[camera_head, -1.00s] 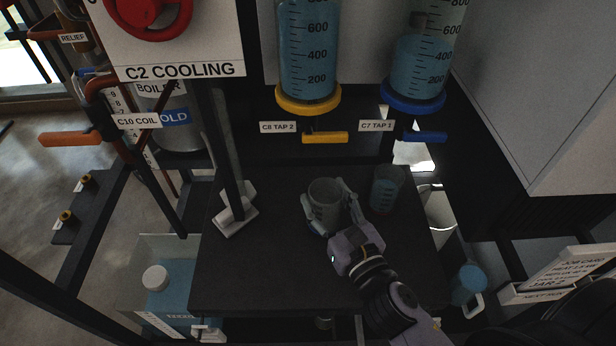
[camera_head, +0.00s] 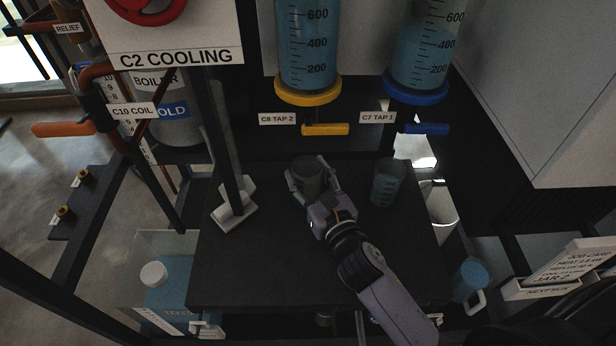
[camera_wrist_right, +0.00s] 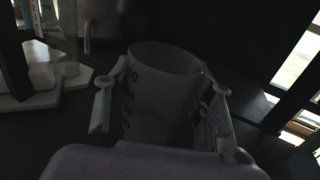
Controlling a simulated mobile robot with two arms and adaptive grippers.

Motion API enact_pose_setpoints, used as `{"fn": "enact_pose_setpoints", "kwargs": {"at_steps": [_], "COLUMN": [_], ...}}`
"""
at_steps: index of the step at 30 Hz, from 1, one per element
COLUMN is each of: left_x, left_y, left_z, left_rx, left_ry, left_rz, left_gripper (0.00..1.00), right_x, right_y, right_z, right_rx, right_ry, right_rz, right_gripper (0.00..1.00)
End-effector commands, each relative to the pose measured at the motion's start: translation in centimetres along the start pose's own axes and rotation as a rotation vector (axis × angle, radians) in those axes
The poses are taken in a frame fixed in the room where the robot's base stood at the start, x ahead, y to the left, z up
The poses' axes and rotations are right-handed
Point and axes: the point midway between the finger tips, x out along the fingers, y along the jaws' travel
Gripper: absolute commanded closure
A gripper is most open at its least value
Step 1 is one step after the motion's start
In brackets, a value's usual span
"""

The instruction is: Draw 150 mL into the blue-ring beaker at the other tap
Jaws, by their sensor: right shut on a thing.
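My right gripper (camera_head: 314,182) is shut around a clear, empty-looking beaker (camera_head: 308,175) over the dark bench, in front of the C8 TAP 2 tap. In the right wrist view the same beaker (camera_wrist_right: 160,95) stands between the two fingers, its marks showing; its ring colour cannot be made out. A second beaker (camera_head: 386,184) with bluish liquid stands on the bench to the right. The yellow tap handle (camera_head: 326,130) is under the yellow-collared cylinder (camera_head: 307,55). The blue tap handle (camera_head: 427,129) is under the blue-collared cylinder (camera_head: 420,60). My left gripper is out of view.
The dark bench (camera_head: 270,270) is clear at the front. A dark post on a white foot (camera_head: 234,205) stands left of the held beaker. A blue-filled container (camera_head: 165,280) is at lower left, a white bin (camera_head: 440,205) and blue jug (camera_head: 469,280) at right.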

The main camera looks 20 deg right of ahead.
Motion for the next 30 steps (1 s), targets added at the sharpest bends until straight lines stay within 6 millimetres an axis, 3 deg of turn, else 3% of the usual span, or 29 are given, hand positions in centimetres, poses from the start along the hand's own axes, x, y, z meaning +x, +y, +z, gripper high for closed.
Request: {"fn": "enact_pose_setpoints", "kwargs": {"at_steps": [12,13,21,30], "left_x": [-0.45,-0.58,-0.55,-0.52], "left_y": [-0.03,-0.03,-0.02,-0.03], "left_z": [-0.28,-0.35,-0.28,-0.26], "left_rx": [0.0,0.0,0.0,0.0], "left_ry": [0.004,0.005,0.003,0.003], "left_rz": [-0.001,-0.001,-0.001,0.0], "left_gripper": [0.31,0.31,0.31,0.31], "right_x": [-0.02,-0.02,-0.02,-0.02], "right_y": [-0.01,-0.01,-0.01,-0.02], "right_z": [-0.3,-0.28,-0.25,-0.22], "right_rx": [0.0,0.001,0.0,0.0], "right_ry": [0.0,0.0,0.0,0.0], "right_rz": [0.0,0.0,0.0,0.0], "right_gripper": [0.82,0.49,0.31,0.31]}}
